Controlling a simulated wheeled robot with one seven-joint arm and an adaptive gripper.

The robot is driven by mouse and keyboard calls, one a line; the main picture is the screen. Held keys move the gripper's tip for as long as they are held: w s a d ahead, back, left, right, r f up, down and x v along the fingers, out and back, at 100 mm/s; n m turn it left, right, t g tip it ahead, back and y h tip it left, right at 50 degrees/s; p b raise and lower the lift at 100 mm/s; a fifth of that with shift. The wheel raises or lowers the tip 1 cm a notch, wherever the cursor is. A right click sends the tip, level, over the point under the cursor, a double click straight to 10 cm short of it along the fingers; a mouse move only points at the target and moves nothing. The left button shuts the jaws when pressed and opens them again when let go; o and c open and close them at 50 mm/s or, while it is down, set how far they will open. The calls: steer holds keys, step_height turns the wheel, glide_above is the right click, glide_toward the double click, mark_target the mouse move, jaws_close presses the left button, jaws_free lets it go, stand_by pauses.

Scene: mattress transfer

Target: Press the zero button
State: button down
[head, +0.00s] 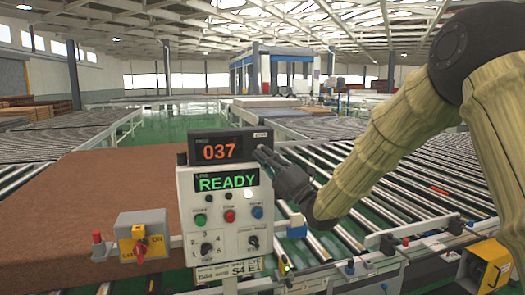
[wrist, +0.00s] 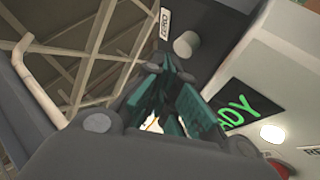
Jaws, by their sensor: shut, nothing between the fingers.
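The zero button is a pale grey round knob (wrist: 187,44) beside a small ZERO label (wrist: 165,22) in the wrist view. It sits on the side of the dark counter box (head: 219,147), which reads 037 in orange in the head view. My gripper (head: 263,152) is shut and empty, its tips at the right side of the counter box. In the wrist view the closed tips (wrist: 170,66) lie just below and left of the button. I cannot tell whether they touch it. The button is not clear in the head view.
Below the counter is a pale control panel (head: 184,190) with a green READY display (head: 226,181), colored buttons and knobs. Roller conveyors (head: 420,190) run at right, under my arm.

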steer(key=shift+w+a+f+b, duration=0.1)
steer(key=shift+w+b, duration=0.2)
steer(key=shift+b, duration=0.3)
steer(key=shift+w+a+b, duration=0.25)
steer(key=shift+w+b, duration=0.25)
steer(key=shift+w, duration=0.4)
stand_by(1.8)
steer(key=shift+s, duration=0.1)
steer(key=shift+s+d+b, duration=0.2)
steer(key=shift+s+b, duration=0.2)
steer(key=shift+s, duration=0.2)
steer(key=shift+s+d+b, duration=0.15)
steer(key=shift+s+b, duration=0.25)
steer(key=shift+s, duration=0.15)
steer(key=s+b, duration=0.1)
steer(key=s+d+b, duration=0.1)
steer(key=s, duration=0.1)
steer(key=s+b, duration=0.1)
steer(key=shift+s+d, duration=0.3)
steer(key=shift+s, duration=0.05)
stand_by(0.5)
